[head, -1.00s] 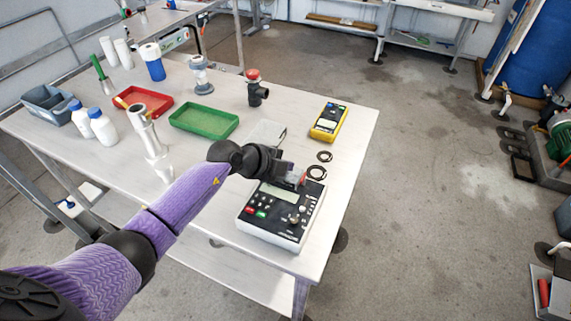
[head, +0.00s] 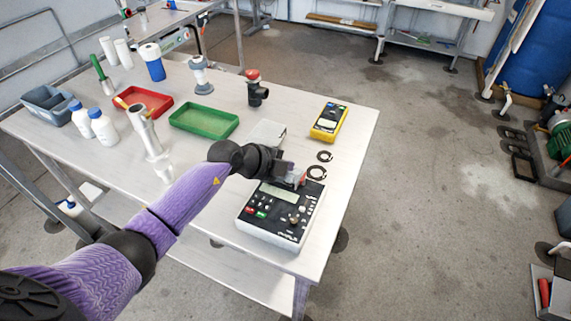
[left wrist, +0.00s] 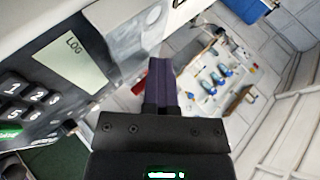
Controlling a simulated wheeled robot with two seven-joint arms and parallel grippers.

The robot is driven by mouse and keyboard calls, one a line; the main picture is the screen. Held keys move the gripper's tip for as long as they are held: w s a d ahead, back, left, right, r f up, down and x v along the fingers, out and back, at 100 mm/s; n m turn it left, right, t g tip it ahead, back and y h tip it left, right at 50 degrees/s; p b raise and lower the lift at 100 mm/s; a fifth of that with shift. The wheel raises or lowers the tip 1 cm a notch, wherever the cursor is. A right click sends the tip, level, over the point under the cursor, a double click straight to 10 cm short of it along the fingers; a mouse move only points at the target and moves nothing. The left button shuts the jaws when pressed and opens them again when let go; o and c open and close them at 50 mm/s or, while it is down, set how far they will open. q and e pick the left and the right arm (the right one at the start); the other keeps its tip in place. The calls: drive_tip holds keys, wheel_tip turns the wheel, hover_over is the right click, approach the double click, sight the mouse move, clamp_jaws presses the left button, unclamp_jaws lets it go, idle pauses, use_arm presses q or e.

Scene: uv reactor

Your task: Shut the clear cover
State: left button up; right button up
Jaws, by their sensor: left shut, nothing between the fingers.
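The white and dark photometer-like device (head: 277,222) stands at the near right corner of the table, with a display, keys and a knob on its top. My left gripper (head: 296,177) is shut and empty over the far edge of this device. In the left wrist view, the shut fingers (left wrist: 159,85) are beside the device's "LOG" display (left wrist: 70,52). A greyish, see-through-looking part (left wrist: 128,40) lies next to the display and may be the clear cover. Its angle and any contact with my fingers cannot be told. My right gripper is not in view.
A pale flat item (head: 267,133) lies behind my gripper. Black rings (head: 317,172) and a yellow meter (head: 329,123) lie to the right, near the table edge. A green tray (head: 204,121), a red tray (head: 145,103) and bottles (head: 103,127) stand to the left.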

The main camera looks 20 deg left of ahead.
use_arm(q)
drive_tip(key=shift+o, duration=1.1)
drive_tip(key=shift+s+f, duration=0.2)
drive_tip(key=shift+f, duration=0.15)
drive_tip(key=shift+s+a+r+p, duration=0.2)
drive_tip(key=shift+s+p, duration=0.35)
drive_tip(key=shift+p, duration=0.3)
drive_tip(key=shift+s+a+p, duration=0.3)
drive_tip(key=shift+s+p, duration=0.15)
drive_tip(key=shift+s, duration=0.15)
drive_tip(key=shift+s+a+p, duration=0.25)
drive_tip(key=shift+s+p, duration=0.15)
drive_tip(key=shift+s, duration=0.2)
drive_tip(key=s+a+p, duration=0.1)
drive_tip(key=s+p, duration=0.1)
drive_tip(key=s, duration=0.1)
drive_tip(key=shift+a+r, duration=0.1)
drive_tip(key=shift+a, duration=0.3)
drive_tip(key=shift+s+a+p, duration=0.35)
drive_tip(key=shift+s+a, duration=0.05)
drive_tip(key=shift+s, duration=0.45)
drive_tip(key=shift+s+a+p, duration=0.35)
drive_tip(key=shift+s, duration=0.5)
drive_tip(key=shift+r+p, duration=0.15)
drive_tip(key=shift+p, duration=0.25)
